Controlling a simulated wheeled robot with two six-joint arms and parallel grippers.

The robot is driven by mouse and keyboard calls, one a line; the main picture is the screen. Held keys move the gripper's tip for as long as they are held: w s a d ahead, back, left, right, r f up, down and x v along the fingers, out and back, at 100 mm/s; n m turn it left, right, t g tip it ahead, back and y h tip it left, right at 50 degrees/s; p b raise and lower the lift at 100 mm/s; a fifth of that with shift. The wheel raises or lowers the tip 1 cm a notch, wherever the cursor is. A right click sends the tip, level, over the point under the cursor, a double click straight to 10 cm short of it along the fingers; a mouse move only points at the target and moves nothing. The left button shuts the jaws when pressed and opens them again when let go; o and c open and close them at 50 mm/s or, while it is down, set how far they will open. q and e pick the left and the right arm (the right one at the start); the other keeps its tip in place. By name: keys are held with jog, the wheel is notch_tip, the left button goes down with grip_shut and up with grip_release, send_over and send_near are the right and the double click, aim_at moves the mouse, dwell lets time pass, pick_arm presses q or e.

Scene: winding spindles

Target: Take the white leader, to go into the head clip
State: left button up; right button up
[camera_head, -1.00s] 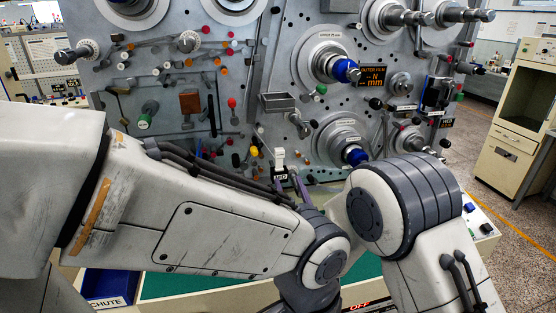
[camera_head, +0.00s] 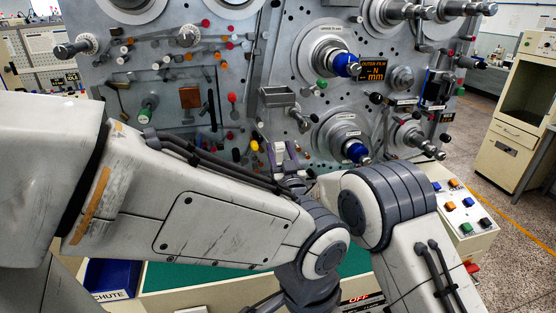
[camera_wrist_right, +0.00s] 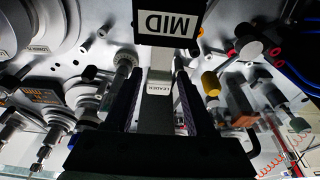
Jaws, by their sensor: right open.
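The white leader (camera_wrist_right: 159,75) is a pale strip with a small "LEADER" tag, hanging below a dark block with a white "MID" label (camera_wrist_right: 168,22) in the right wrist view. In the head view the leader (camera_head: 280,148) shows small and pale at the lower middle of the machine face. My right gripper (camera_head: 282,155) is open, pointing up at the machine, with one finger on each side of the leader. In the right wrist view its dark fingers (camera_wrist_right: 158,95) stand apart, with gaps beside the strip. My left arm crosses the foreground; its gripper does not show.
The grey machine face carries spindles with blue ends (camera_head: 346,65), a small grey tray (camera_head: 278,96), a yellow knob (camera_head: 254,146) and several coloured pins close to my right gripper. A button console (camera_head: 462,208) stands at right. A blue chute bin (camera_head: 110,278) is at lower left.

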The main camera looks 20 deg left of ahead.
jog(key=c, duration=0.8)
jog(key=shift+c, duration=0.2)
jog(key=shift+r, duration=0.15)
jog(key=shift+w+r+p, duration=0.1)
jog(key=shift+r+p, duration=0.2)
jog(key=shift+r, duration=1.55)
jog(key=r+b+v, duration=0.1)
jog(key=b+v, duration=0.1)
jog(key=v, duration=0.3)
jog(key=r+b+v, duration=0.1)
jog(key=b+v, duration=0.2)
jog(key=v, duration=0.3)
jog(key=shift+s+d+r, duration=0.3)
jog(key=shift+s+d, duration=0.05)
jog(key=shift+s, duration=0.2)
